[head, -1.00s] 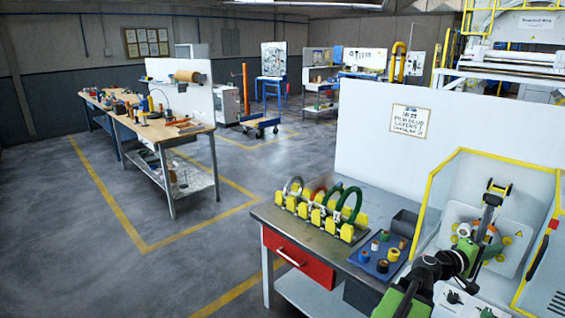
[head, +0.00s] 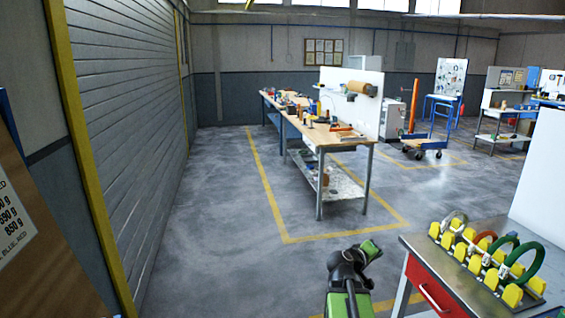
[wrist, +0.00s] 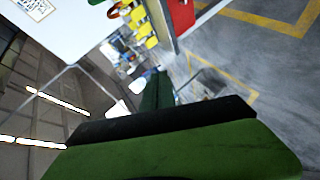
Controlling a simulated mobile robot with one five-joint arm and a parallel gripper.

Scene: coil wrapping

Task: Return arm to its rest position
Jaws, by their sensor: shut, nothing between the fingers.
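My arm shows folded at the bottom middle of the head view, in front of the workbench's left end; its green and black links hide the jaws there. In the wrist view the green and black body of my gripper fills the bottom, and its dark green fingers (wrist: 157,90) reach up together, shut with nothing held. The workbench (head: 465,295) with a red drawer stands to the right of my arm, apart from it. The coil rack (head: 512,295) with yellow holders stands on it, carrying grey, reddish and green coils. It also shows in the wrist view (wrist: 150,42).
A long wooden bench (head: 335,138) with tools stands further back inside yellow floor lines. A roller shutter (head: 130,120) runs along the left, with a brown sign board (head: 40,265) nearer. The grey floor between is clear.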

